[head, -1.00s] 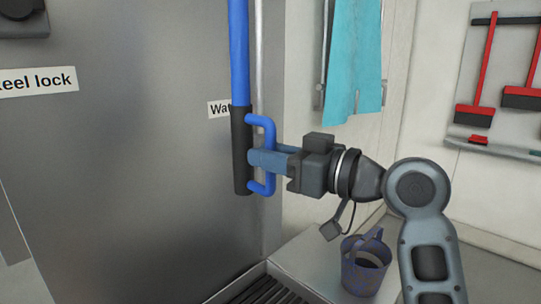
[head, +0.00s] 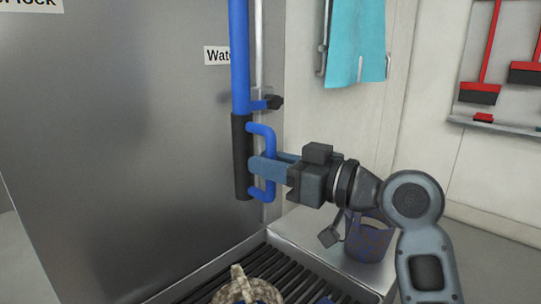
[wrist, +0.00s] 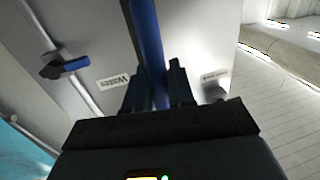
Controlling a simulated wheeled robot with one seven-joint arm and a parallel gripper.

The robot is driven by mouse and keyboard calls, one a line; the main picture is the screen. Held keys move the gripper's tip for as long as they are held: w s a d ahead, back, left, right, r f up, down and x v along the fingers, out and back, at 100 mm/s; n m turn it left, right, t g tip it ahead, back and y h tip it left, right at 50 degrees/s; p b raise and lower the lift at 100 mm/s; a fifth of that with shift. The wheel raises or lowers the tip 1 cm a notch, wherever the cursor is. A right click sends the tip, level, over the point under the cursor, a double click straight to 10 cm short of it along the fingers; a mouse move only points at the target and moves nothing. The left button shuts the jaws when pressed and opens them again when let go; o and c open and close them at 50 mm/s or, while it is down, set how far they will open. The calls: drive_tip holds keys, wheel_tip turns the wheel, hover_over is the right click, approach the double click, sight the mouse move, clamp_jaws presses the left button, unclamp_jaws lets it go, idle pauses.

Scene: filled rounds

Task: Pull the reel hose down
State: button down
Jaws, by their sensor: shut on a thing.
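The blue reel hose (head: 239,60) hangs down along a grey metal panel, ending in a black sleeve (head: 239,160) with a blue loop handle (head: 262,128) on its right side. My gripper (head: 265,170) reaches in from the right and is shut on the loop handle. A cut-off label, likely reel lock (head: 30,4), sits at the top left of the head view.
A blue lever valve (head: 262,104) on a pipe sits just right of the hose, above the handle. Below is a slatted tray (head: 330,285) with a patterned object (head: 245,288). A bucket (head: 370,242) stands behind my arm, and a turquoise cloth (head: 357,40) hangs behind.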

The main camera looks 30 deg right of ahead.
drive_tip(key=b, duration=0.5)
approach(247, 197)
drive_tip(key=x, duration=0.4)
drive_tip(key=shift+w+a+f, duration=0.1)
drive_tip(key=shift+w+a, duration=0.1)
drive_tip(key=shift+w, duration=0.1)
drive_tip(key=c, duration=1.1)
unclamp_jaws()
drive_tip(key=shift+s, duration=0.1)
drive_tip(key=v, duration=0.7)
drive_tip(key=shift+s+d, duration=0.2)
drive_tip(key=shift+s, duration=0.05)
